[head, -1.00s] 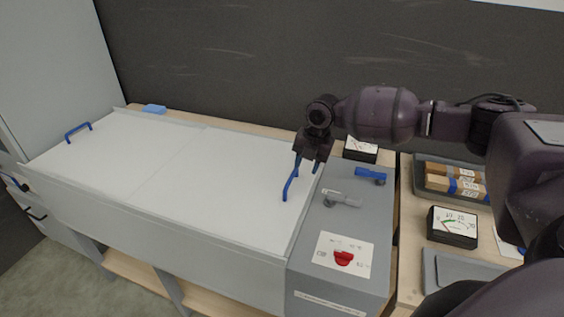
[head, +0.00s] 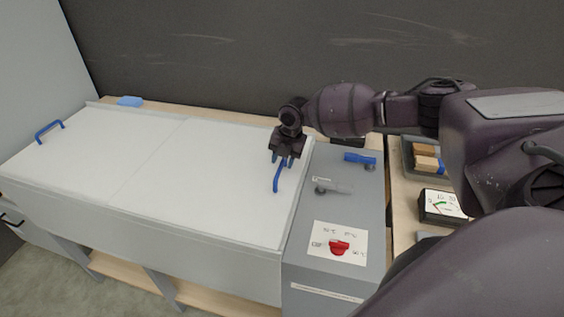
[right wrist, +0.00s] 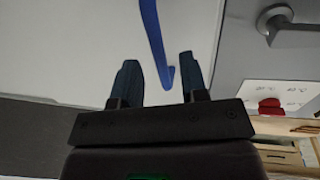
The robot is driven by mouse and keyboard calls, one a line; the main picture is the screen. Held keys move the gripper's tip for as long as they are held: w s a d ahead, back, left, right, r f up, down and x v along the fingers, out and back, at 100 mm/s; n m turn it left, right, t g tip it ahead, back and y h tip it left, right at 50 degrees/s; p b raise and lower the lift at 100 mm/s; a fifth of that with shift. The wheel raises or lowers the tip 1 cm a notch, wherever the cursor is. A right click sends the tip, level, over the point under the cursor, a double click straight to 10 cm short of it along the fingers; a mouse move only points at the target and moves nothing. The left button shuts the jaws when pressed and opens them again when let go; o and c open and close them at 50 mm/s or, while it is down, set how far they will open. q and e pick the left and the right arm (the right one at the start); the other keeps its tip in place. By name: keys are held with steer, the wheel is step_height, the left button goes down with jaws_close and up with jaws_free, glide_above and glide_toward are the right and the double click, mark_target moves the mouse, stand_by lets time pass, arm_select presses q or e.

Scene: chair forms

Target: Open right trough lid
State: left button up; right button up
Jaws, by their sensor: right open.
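The right trough lid (head: 220,195) is a flat white panel, lying closed on the long trough. Its blue handle (head: 276,180) stands near the lid's right edge. My right gripper (head: 283,160) is over the far end of this handle, pointing down. In the right wrist view its two fingers (right wrist: 158,80) are apart, and the blue handle (right wrist: 152,40) runs up between and beyond them. The handle's lower end is close to the right-hand finger; I cannot tell whether they touch. The left trough lid (head: 90,150) is also closed, with a blue handle (head: 49,130). My left gripper is not in view.
A grey control box (head: 335,225) adjoins the trough's right end, with a grey lever (head: 332,186), a blue lever (head: 360,159) and a red knob (head: 339,247). A gauge (head: 443,207) and a grey bin (head: 407,160) stand farther right. A dark wall is behind.

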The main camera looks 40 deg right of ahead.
steer(key=shift+w+a+f, duration=0.1)
steer(key=shift+w+f, duration=0.05)
steer(key=shift+f, duration=0.65)
jaws_close()
